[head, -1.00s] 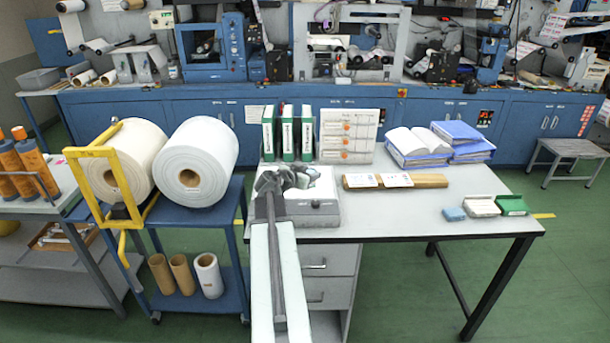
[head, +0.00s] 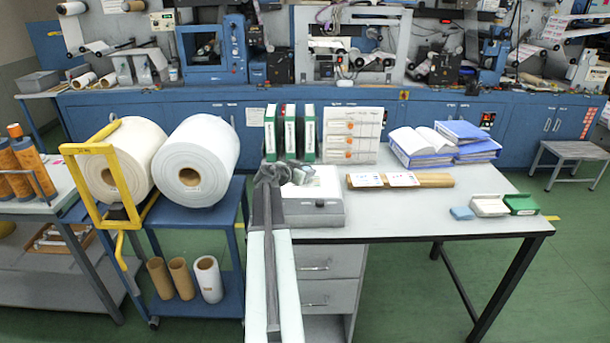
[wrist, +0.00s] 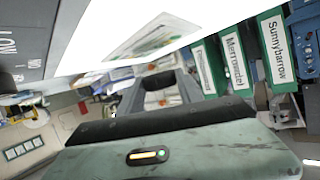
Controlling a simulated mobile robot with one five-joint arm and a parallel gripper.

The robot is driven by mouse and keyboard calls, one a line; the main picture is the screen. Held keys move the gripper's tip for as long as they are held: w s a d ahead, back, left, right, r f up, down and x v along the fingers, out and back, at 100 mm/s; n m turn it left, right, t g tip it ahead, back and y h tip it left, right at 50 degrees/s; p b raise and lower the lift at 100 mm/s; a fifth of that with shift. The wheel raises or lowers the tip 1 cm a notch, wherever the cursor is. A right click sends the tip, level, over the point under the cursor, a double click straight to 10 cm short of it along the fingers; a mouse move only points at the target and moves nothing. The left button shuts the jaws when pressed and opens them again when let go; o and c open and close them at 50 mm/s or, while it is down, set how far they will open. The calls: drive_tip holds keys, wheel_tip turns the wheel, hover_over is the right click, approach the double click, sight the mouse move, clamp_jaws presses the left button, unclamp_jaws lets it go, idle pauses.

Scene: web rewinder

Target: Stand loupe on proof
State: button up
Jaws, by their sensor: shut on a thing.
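My gripper (head: 297,175) is over the back left part of the light box (head: 325,215) on the desk, seen from behind in the head view. In the wrist view its two dark fingers (wrist: 158,80) reach away from the camera. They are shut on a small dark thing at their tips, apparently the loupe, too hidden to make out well. The proof, a printed sheet (wrist: 152,38), lies on the bright white top of the light box in the wrist view. The gripper appears above that top; I cannot tell whether the held thing touches it.
Green-and-white binders (head: 290,133) and a board with orange dots (head: 352,135) stand close behind the light box. Small boxes (head: 490,206) sit at the right; the desk's front middle is clear.

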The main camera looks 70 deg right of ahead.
drive_tip(key=shift+f, duration=0.1)
drive_tip(key=o, duration=1.4)
drive_tip(key=shift+c, duration=0.2)
drive_tip(key=shift+r, duration=0.2)
drive_tip(key=p+v, duration=0.4)
drive_tip(key=v, duration=0.8)
